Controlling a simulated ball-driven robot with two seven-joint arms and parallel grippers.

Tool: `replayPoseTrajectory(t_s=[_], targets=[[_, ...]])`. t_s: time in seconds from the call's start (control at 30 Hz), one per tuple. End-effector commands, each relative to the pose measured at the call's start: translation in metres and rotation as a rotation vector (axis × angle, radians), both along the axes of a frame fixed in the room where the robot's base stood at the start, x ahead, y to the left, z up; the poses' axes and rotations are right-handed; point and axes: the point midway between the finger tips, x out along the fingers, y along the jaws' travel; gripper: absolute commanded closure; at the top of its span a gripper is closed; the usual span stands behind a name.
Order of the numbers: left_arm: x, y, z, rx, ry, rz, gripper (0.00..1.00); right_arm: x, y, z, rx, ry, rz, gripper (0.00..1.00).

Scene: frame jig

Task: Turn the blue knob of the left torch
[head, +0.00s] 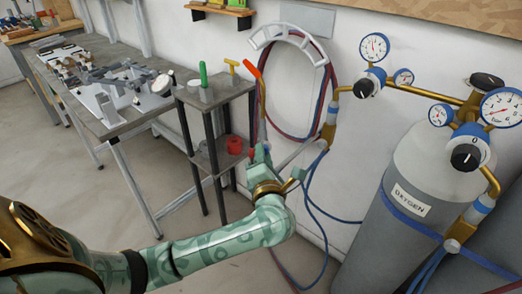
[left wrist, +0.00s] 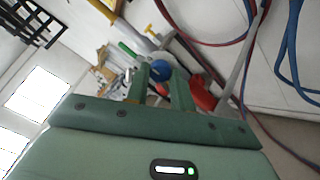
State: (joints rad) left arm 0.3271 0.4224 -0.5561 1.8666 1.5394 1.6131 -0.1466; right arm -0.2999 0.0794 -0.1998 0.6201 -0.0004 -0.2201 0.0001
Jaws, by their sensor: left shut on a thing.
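The left torch (head: 262,105) hangs on the small shelf stand, with an orange-red upper end. Its lower part is hidden behind my left gripper in the head view. My left gripper (head: 262,154) is at that lower part. In the left wrist view the blue knob (left wrist: 162,71) sits between the two green fingers of my left gripper (left wrist: 160,84), which is shut on it. A red part (left wrist: 201,93) shows just right of the fingers. The knob's turn angle cannot be told. My right gripper is not in view.
A grey cylinder (head: 408,215) labelled oxygen, with gauges and regulators, stands at the right. Red and blue hoses (head: 327,95) hang from a wall holder (head: 290,36). The black stand (head: 222,92) holds a green bottle-like thing (head: 203,75).

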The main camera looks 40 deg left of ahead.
Motion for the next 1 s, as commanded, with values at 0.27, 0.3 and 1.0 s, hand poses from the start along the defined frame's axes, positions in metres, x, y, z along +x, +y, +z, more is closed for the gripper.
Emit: replayPoseTrajectory(t_s=[0.27, 0.3, 1.0], targets=[[0.0, 0.0003, 0.0, 0.036, 0.03, 0.0, 0.99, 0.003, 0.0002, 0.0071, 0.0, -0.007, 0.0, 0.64], [0.0, 0.0004, -0.0003, 0.037, 0.032, 0.001, 0.99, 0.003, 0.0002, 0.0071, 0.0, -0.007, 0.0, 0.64], [-0.0006, -0.0003, -0.0004, 0.037, 0.031, 0.0, 0.54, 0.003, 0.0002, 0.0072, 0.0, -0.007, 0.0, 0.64]])
